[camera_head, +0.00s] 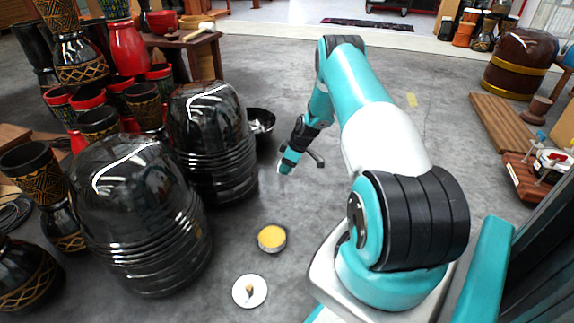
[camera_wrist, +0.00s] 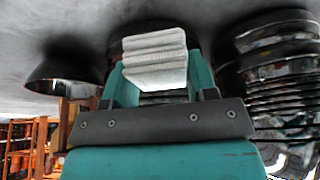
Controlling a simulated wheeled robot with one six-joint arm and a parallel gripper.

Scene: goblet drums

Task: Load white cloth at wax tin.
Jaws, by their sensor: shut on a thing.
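The wax tin (camera_head: 271,238) is a small open round tin of yellow wax on the grey floor, in front of the black drums in the head view. My gripper (camera_head: 284,167) is in mid-air behind the tin and above it in the picture, pointing down. In the wrist view my gripper (camera_wrist: 157,78) is shut on the white cloth (camera_wrist: 155,47), a small folded, ribbed pad held between the teal fingertips. The cloth cannot be made out in the head view. The wax tin is not seen in the wrist view.
A white dish (camera_head: 249,303) with a small brown-and-yellow item lies in front of the tin. Large black drums (camera_head: 137,215) stand close on the left. A dark bowl (camera_head: 262,121) sits behind my gripper. The floor around the tin's right side is clear.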

